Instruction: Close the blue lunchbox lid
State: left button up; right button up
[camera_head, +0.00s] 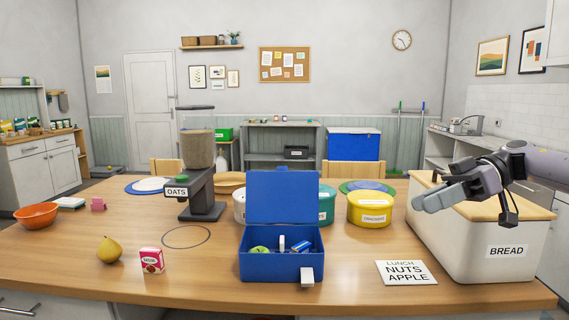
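The blue lunchbox (262,268) stands on the table in the middle front of the head view. Its lid (283,198) is up, roughly upright at the back edge. A green apple (260,250), a small white item (282,243) and a blue item (300,246) show inside. A pale latch (307,277) hangs at the front right. My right gripper (422,203) is in the air at the right, by the bread bin and well apart from the lunchbox. Nothing is seen in it, but its finger gap is not clear. My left gripper is not in view.
The white bread bin (455,247) stands right, with a note card (406,272) in front. Yellow (370,209) and teal (327,205) tubs stand behind the lunchbox.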

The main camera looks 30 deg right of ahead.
aim_at(282, 196)
jog(key=i, duration=1.35)
